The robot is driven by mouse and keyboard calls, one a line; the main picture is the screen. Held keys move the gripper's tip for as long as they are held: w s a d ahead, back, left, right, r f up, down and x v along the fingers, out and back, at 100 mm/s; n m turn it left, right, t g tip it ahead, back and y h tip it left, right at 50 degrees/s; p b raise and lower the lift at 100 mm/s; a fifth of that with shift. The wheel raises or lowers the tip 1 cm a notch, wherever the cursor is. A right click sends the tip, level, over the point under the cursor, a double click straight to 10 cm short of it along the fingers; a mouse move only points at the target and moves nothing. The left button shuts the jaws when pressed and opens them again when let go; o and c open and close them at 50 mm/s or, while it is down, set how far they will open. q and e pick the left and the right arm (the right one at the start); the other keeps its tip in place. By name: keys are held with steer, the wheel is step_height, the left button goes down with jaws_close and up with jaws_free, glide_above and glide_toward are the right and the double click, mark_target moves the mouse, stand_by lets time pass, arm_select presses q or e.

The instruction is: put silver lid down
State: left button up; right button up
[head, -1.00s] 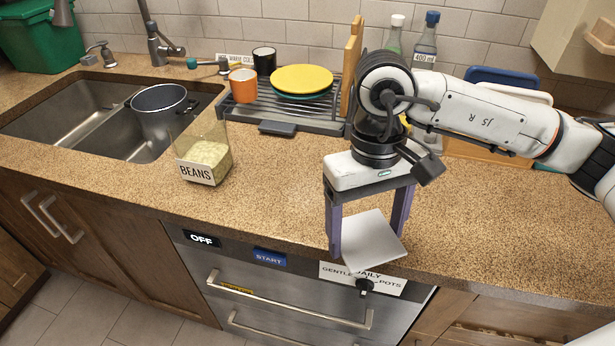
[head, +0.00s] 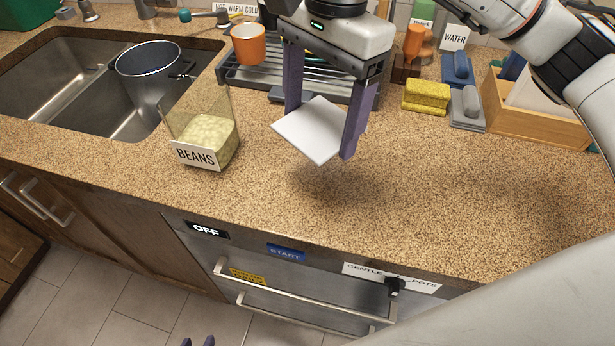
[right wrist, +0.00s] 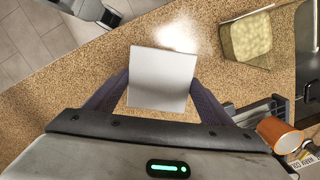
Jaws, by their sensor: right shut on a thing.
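The silver lid (head: 318,130) is a flat, pale square plate. My right gripper (head: 323,128) is shut on it, with one purple finger at each side. The lid also shows between the fingers in the right wrist view (right wrist: 161,79). It is tilted in the head view and hangs above the brown speckled counter (head: 270,195), with a soft shadow below it. A clear open container labelled BEANS (head: 208,140) stands to the left of the lid, apart from it.
The drying rack (head: 240,80) with an orange cup (head: 248,45) is behind. A pot (head: 150,65) stands in the sink at left. A yellow sponge (head: 427,95) and wooden box (head: 530,115) are at back right. The counter's front middle and right are clear.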

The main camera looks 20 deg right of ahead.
mark_target(311, 124)
steer(key=shift+w+a+r+m, duration=0.2)
steer(key=shift+a+r+m, duration=0.4)
steer(key=shift+m, duration=0.4)
steer(key=shift+a+r+m, duration=0.1)
steer(key=shift+r+m, duration=0.05)
steer(key=shift+m, duration=0.15)
steer(key=shift+f, duration=0.25)
step_height(311, 124, down, 4)
steer(key=shift+f, duration=0.2)
step_height(311, 124, down, 5)
steer(key=shift+w+r+p, duration=0.1)
steer(key=shift+p, duration=0.2)
steer(key=shift+f+b, duration=0.7)
steer(key=shift+b, duration=0.15)
arm_select(q)
steer(key=shift+w+f, duration=0.25)
steer(key=shift+w, duration=0.2)
arm_select(e)
steer(key=o, duration=1.2)
steer(key=shift+r, duration=0.1)
steer(key=shift+c, duration=0.2)
